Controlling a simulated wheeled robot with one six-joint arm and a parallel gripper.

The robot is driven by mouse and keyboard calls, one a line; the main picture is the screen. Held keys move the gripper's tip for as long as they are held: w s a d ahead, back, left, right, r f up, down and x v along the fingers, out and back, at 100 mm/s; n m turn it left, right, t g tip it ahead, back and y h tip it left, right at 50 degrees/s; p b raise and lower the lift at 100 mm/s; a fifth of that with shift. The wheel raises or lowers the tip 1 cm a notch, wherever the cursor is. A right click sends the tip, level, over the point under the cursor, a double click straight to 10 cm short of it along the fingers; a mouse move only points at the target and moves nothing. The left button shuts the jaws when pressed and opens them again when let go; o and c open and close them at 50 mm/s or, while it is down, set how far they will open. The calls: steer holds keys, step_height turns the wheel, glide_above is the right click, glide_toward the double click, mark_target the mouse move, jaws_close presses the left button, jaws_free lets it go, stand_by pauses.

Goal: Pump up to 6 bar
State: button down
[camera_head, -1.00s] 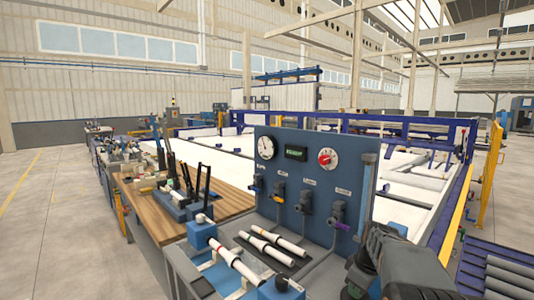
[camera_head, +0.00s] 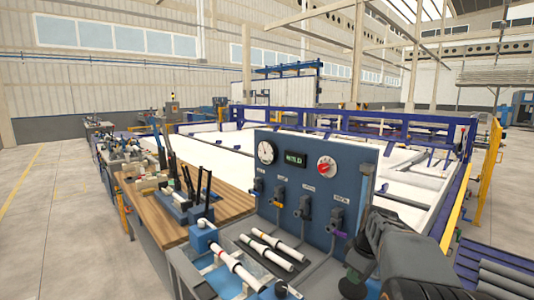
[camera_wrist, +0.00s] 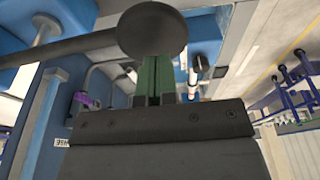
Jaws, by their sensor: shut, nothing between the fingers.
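The blue test panel (camera_head: 345,185) stands in the middle of the head view. It carries a round white gauge (camera_head: 266,152), a small display (camera_head: 296,159) with green text too small to read, and a red knob (camera_head: 326,166). The gauge reading is not legible. My gripper (camera_head: 352,284) is at the panel's lower right front. In the wrist view its green fingers (camera_wrist: 157,78) are shut and empty. A dark round knob (camera_wrist: 152,30) on a dark rod (camera_wrist: 75,47) lies just past the fingertips. Whether they touch it, I cannot tell.
Several valves, one with a purple handle (camera_head: 340,234), line the lower panel. White pipes (camera_head: 274,246) lie on the bench below, and another sits in a blue clamp fixture (camera_head: 203,232). A wooden bench (camera_head: 230,203) with tools stands left. Open floor (camera_head: 50,220) lies farther left.

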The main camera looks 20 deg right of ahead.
mark_target(354, 288)
steer(key=shift+f, duration=0.15)
steer(key=f+b, duration=0.2)
steer(key=f, duration=0.1)
steer(key=f+b, duration=0.2)
steer(key=f, duration=0.1)
steer(key=f+b, duration=0.3)
steer(key=shift+w+d+f, duration=0.15)
steer(key=shift+d+f, duration=0.1)
steer(key=shift+d, duration=0.05)
steer(key=r+p, duration=0.2)
steer(key=r, duration=0.1)
steer(key=r+p, duration=0.5)
steer(key=r, duration=0.2)
steer(key=shift+a, duration=0.35)
steer(key=shift+s+f, duration=0.1)
steer(key=shift+s, duration=0.1)
steer(key=shift+f, duration=0.1)
steer(key=shift+w+d+f+b, duration=0.1)
steer(key=shift+d+f+b, duration=0.05)
steer(key=shift+f+b, duration=2.15)
steer(key=shift+f, duration=0.5)
